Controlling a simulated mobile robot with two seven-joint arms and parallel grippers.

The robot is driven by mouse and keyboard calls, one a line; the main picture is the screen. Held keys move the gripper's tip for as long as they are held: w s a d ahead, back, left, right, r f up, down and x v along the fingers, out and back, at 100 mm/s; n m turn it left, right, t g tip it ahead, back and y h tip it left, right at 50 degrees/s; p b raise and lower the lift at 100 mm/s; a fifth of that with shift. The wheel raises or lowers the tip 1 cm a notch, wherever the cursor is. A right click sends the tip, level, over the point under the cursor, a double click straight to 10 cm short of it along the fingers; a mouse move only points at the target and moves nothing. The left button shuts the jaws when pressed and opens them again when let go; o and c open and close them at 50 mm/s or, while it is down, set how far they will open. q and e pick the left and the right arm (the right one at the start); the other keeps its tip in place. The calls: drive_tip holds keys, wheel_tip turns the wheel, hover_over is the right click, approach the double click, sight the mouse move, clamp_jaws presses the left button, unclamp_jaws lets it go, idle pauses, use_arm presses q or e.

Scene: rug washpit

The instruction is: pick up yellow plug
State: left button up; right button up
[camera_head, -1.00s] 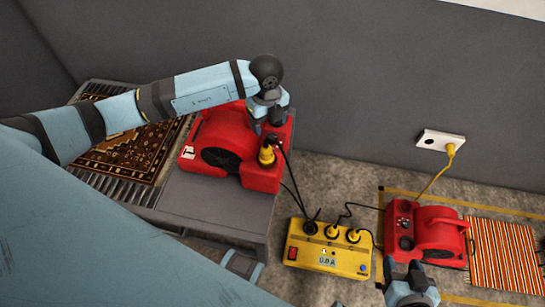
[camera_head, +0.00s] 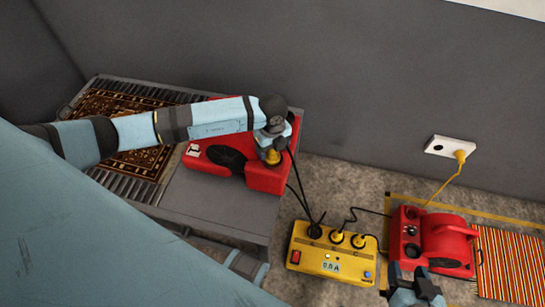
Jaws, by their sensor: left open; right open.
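A yellow plug (camera_head: 272,157) with a black cable sits at the right end of the red blower (camera_head: 225,165) on the grey table. My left gripper (camera_head: 271,143) is directly over this plug, pointing down and open. Its fingers partly cover the plug, and I cannot tell whether they touch it. More yellow plugs stand in the yellow power box (camera_head: 330,262), and another yellow plug (camera_head: 460,155) is in the white wall socket (camera_head: 437,146). My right gripper (camera_head: 412,290) is open and empty at the bottom, in front of the second red blower (camera_head: 440,240).
A patterned rug (camera_head: 118,108) lies on rollers at the left of the table (camera_head: 205,205). Black cables run between the table and the power box. A striped orange mat (camera_head: 512,262) lies right of the floor blower. The grey wall (camera_head: 360,90) closes off the back.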

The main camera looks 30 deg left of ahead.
use_arm(q)
drive_tip(key=shift+f, duration=0.7)
drive_tip(key=shift+c, duration=0.4)
drive_tip(key=c, duration=1)
